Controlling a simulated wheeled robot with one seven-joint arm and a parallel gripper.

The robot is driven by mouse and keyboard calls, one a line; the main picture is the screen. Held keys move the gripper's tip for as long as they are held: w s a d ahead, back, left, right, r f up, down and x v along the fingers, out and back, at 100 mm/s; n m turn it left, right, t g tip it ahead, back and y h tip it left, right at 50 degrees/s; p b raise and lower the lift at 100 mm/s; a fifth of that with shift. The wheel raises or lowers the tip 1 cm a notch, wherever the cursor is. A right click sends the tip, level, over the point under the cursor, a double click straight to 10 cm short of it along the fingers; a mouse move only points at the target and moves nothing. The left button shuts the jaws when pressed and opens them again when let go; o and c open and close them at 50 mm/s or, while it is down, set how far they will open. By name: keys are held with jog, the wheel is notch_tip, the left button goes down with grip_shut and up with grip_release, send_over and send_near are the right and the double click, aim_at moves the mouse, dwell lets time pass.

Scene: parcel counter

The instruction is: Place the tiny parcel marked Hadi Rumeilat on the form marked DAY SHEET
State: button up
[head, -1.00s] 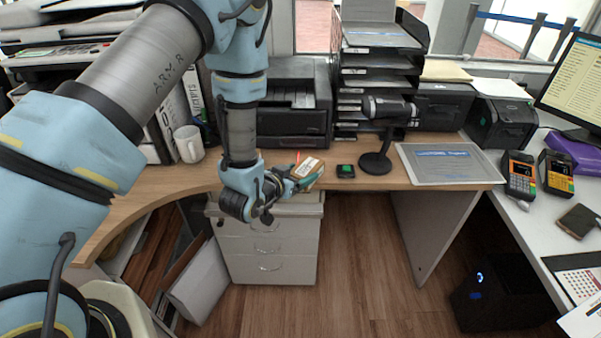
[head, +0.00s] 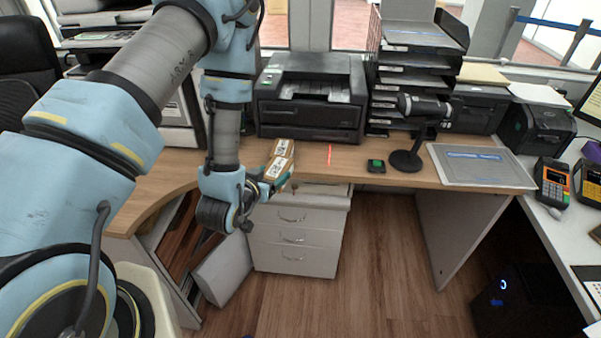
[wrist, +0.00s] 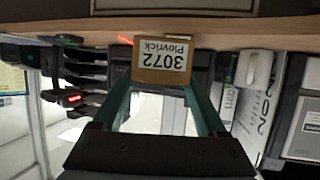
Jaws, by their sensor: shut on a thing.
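My gripper (head: 272,186) is shut on a small brown parcel (head: 268,166), which it holds up near the front edge of the wooden desk, above the drawer unit. White labels show on the parcel in the head view, too small to read. In the wrist view the parcel (wrist: 163,66) sits at the ends of the teal fingers, with an upside-down label reading "3072 Plovrick". I cannot read the name Hadi Rumeilat. A pale sheet with a blue heading (head: 480,166) lies on the desk at the right. Its heading is unreadable, so I cannot tell whether it is DAY SHEET.
A black printer (head: 311,100) stands behind the parcel. A small black-and-green device (head: 376,166) and a scanner on a stand (head: 405,160) stand between gripper and sheet. Letter trays (head: 415,75) rise behind. A red line (head: 330,154) shows on bare desk.

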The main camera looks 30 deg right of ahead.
jog(key=w+a+n+t+y, duration=0.1)
jog(key=w+a+n+y, duration=0.2)
jog(key=a, duration=0.9)
jog(key=w+a+n+t+y, duration=0.2)
jog(key=w+a+n+y, duration=0.2)
jog(key=w+a, duration=0.5)
jog(key=w+a+n+t+y, duration=0.2)
jog(key=w+a, duration=0.5)
jog(key=a, duration=0.8)
jog(key=shift+r+n+y, duration=0.25)
jog(key=shift+n+y, duration=0.55)
jog(key=shift+w+a, duration=0.15)
jog(key=shift+a, duration=0.15)
jog(key=shift+f, duration=0.2)
jog(key=shift+d, duration=0.15)
